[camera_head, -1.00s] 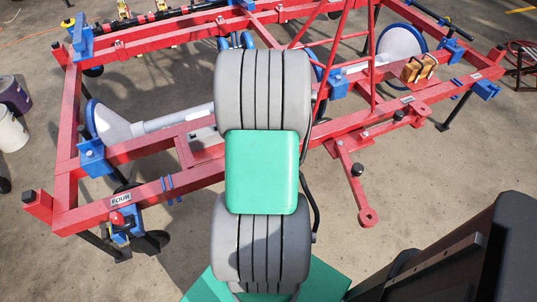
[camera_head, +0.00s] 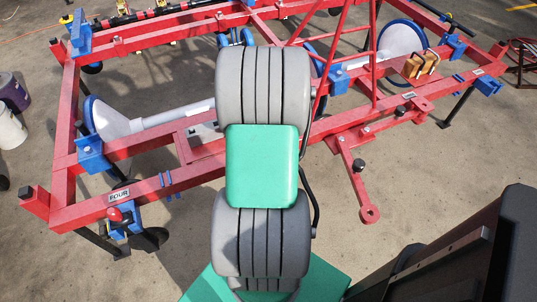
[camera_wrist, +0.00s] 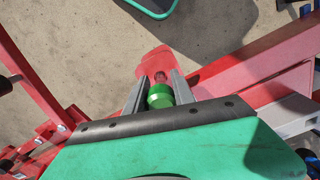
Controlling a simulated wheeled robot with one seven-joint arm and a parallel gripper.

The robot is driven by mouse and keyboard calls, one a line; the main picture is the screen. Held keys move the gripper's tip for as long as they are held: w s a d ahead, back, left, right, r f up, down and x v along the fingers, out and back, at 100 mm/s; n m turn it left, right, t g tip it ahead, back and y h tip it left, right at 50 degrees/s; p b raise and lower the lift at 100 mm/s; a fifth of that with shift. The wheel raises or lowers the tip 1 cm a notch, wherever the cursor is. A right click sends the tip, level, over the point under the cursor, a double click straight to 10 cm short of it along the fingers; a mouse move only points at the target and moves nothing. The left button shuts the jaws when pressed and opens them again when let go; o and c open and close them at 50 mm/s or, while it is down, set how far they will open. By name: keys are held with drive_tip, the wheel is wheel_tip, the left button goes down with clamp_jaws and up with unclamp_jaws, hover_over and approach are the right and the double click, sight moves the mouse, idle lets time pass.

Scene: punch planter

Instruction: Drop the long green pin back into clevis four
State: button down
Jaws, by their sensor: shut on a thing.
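The green pin (camera_wrist: 160,97) is between the two grey fingers of my gripper (camera_wrist: 160,80) in the wrist view. My gripper is shut on it. A reddish tip shows at the pin's far end, over a red plate (camera_wrist: 154,57); whether they touch I cannot tell. The pin's full length is hidden. In the head view, my own arm hides my gripper and the pin. The FOUR label (camera_head: 119,194) is on the red frame at the lower left. Beside it is a blue bracket (camera_head: 133,221), likely clevis four, with a red knob (camera_head: 114,214).
The red frame (camera_head: 190,182) spans the head view, with white discs (camera_head: 402,40) and blue brackets. A red arm (camera_head: 351,178) with a ring end juts toward me at right. Buckets (camera_head: 12,128) stand at far left. Concrete floor is open in front of the frame.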

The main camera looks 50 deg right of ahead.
drive_tip(key=shift+f+b, duration=0.4)
drive_tip(key=shift+f, duration=0.3)
drive_tip(key=c, duration=1)
unclamp_jaws()
wheel_tip(320, 180, up, 8)
drive_tip(key=shift+f+p, duration=0.1)
drive_tip(key=shift+p, duration=0.5)
drive_tip(key=w+a+r+n+p, duration=0.3)
drive_tip(key=w+a+r+p, duration=0.2)
drive_tip(key=w+a+r, duration=0.3)
drive_tip(key=a+r+n+t+p, duration=0.1)
drive_tip(key=a+r+n+p, duration=0.2)
drive_tip(key=a+r, duration=0.5)
drive_tip(key=a+r+n+t+p, duration=0.2)
drive_tip(key=a+r, duration=0.6)
drive_tip(key=a, duration=0.7)
drive_tip(key=shift+s+a+n+p, duration=0.3)
drive_tip(key=shift+s+n+p, duration=0.1)
drive_tip(key=shift+n+p, duration=0.55)
